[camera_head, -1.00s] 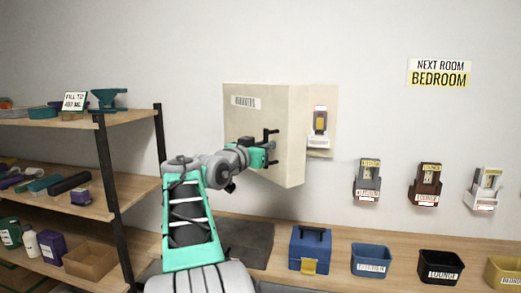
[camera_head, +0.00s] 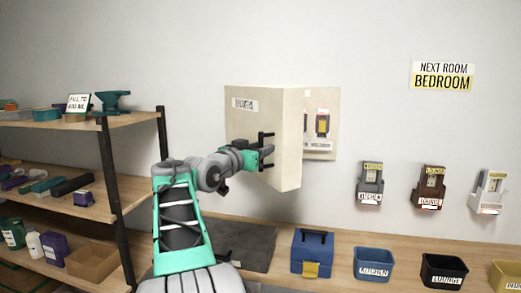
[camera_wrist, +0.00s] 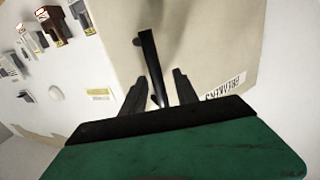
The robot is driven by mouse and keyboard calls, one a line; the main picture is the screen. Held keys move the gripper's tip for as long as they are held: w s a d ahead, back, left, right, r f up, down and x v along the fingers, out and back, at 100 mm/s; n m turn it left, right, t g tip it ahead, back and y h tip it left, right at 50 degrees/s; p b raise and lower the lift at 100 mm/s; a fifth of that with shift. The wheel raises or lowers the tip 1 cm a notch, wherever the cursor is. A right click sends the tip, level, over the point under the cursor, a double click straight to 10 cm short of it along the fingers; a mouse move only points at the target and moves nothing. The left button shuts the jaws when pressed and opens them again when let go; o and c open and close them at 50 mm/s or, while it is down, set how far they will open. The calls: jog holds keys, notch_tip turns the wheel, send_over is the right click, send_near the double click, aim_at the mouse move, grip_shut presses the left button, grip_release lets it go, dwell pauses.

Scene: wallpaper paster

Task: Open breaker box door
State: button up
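The breaker box door (camera_head: 269,150) is a cream panel with a "BREAKERS" label, standing partly open and swung out from the wall. Behind its right edge the box interior (camera_head: 333,116) shows, with a switch inside. A black bar handle (camera_head: 266,137) is near the door's right edge. My gripper (camera_head: 266,151) is at the handle. In the wrist view the handle (camera_wrist: 149,58) runs between the two dark fingers of my gripper (camera_wrist: 160,84). The fingers are apart, with a gap visible on the right side of the bar; the left finger is close to it.
A wooden workbench (camera_head: 345,240) runs below with a blue toolbox (camera_head: 311,250) and labelled bins. Several switches, one grey (camera_head: 369,185), are on the wall to the right. A shelf unit (camera_head: 108,190) stands left. The space before the door's right side is clear.

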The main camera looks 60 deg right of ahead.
jog(key=shift+a, duration=0.1)
jog(key=a+b, duration=0.1)
jog(key=a, duration=0.6)
jog(key=shift+w+a, duration=0.2)
jog(key=shift+a, duration=0.1)
